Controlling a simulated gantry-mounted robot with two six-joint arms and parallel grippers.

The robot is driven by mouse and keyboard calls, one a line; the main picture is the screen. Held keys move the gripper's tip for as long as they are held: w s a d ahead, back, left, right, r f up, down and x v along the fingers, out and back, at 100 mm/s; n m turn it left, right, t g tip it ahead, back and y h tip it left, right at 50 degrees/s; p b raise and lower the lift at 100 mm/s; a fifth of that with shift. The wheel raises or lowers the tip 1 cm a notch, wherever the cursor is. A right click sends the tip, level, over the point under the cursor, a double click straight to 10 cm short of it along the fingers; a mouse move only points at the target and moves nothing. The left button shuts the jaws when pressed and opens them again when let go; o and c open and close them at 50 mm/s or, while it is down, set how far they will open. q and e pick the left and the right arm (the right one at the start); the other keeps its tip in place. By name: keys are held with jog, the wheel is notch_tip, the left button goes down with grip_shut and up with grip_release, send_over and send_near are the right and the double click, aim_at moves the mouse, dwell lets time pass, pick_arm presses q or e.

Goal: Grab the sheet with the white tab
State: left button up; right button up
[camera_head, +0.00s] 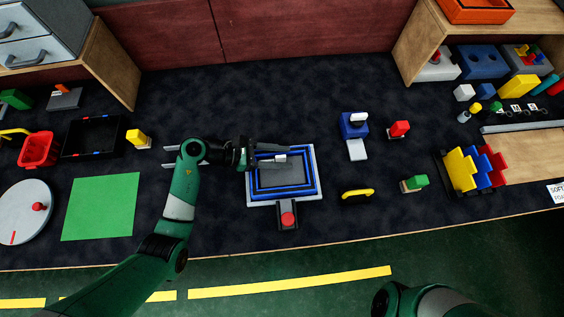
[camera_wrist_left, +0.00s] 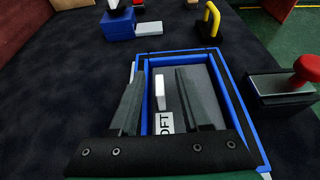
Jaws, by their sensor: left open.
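A grey sheet (camera_head: 285,177) lies inside a blue-edged frame (camera_head: 318,191) on a white base. In the left wrist view the sheet (camera_wrist_left: 205,97) carries an upright white tab (camera_wrist_left: 160,92) and a white label (camera_wrist_left: 164,123) with partly hidden lettering. In the head view the tab (camera_head: 281,159) is close to the fingers. My left gripper (camera_head: 288,154) is open above the frame. In the left wrist view its fingers (camera_wrist_left: 160,76) stand on either side of the tab, with gaps; contact does not show. My right gripper is out of view.
A red knob (camera_head: 288,218) on a dark block adjoins the frame's front. A yellow handle (camera_head: 357,193) and a blue block (camera_head: 354,125) lie to the right. A green mat (camera_head: 101,208) is at left. Dark table surface is clear behind the frame.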

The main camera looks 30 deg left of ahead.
aim_at(290, 170)
pick_arm(q)
grip_shut()
jog(key=shift+r, duration=0.1)
dwell(0.4)
jog(key=shift+r, duration=0.25)
jog(key=r+p, duration=0.3)
jog(key=shift+s+d+r, duration=0.1)
jog(key=shift+d+r, duration=0.2)
jog(key=shift+r, duration=0.1)
jog(key=s+d+r+p, duration=0.2)
jog(key=d+r+p, duration=0.1)
jog(key=d, duration=0.3)
jog(key=s+d+r+p, duration=0.1)
jog(key=d+r+p, duration=0.2)
jog(key=d+r, duration=0.2)
jog(key=shift+s+d+r, duration=0.3)
jog(key=shift+s+d, duration=0.05)
jog(key=shift+d, duration=0.6)
